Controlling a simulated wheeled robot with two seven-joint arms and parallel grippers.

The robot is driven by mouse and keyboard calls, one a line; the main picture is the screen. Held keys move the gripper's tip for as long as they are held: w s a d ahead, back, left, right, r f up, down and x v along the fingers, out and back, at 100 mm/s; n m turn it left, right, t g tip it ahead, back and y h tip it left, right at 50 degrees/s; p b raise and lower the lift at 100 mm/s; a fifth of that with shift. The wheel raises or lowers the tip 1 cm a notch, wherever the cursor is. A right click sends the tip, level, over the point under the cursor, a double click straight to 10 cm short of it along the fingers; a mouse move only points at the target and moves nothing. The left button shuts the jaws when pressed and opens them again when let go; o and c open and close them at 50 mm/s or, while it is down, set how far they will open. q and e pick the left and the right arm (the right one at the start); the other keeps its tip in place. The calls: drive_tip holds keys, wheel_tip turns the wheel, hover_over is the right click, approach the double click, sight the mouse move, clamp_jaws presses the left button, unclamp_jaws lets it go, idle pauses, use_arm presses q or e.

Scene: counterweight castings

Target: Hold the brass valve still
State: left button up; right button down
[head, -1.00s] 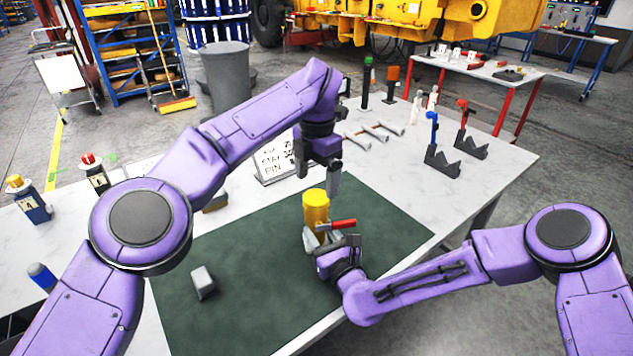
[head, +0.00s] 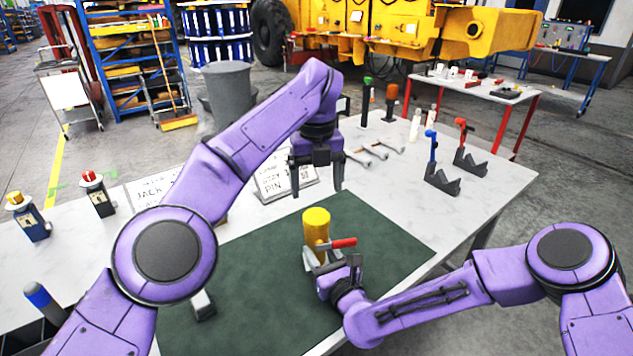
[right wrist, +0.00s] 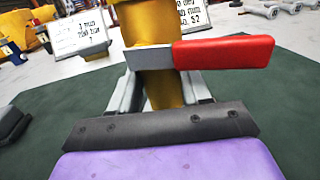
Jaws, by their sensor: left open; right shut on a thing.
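The brass valve (head: 316,224) stands upright on the dark green mat (head: 375,235), a yellow-gold cylinder with a red lever handle (head: 343,243) pointing right. My right gripper (head: 318,262) is shut on its lower body. In the right wrist view the valve body (right wrist: 162,92) sits between the two grey fingers, below the red handle (right wrist: 222,52). The valve's base is hidden behind the gripper. My left gripper (head: 316,182) is open and empty, above and behind the valve, fingers pointing down, apart from it.
A small grey block (head: 203,304) lies on the mat's left side, partly covered by my left arm. Lettered signs (head: 285,178) stand behind the mat. Wrenches (head: 375,152) and dark notched stands (head: 441,180) are at the back right. The mat right of the valve is clear.

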sight(316, 215)
use_arm(q)
drive_tip(key=shift+f, duration=0.1)
use_arm(e)
drive_tip(key=shift+r, duration=0.1)
use_arm(q)
wheel_tip(316, 215, down, 8)
drive_tip(key=shift+r, duration=0.1)
drive_tip(key=shift+c, duration=0.3)
drive_tip(key=c, duration=1)
drive_tip(key=shift+m, duration=0.6)
drive_tip(key=shift+c, duration=0.2)
drive_tip(key=o, duration=1.2)
drive_tip(key=shift+o, duration=0.2)
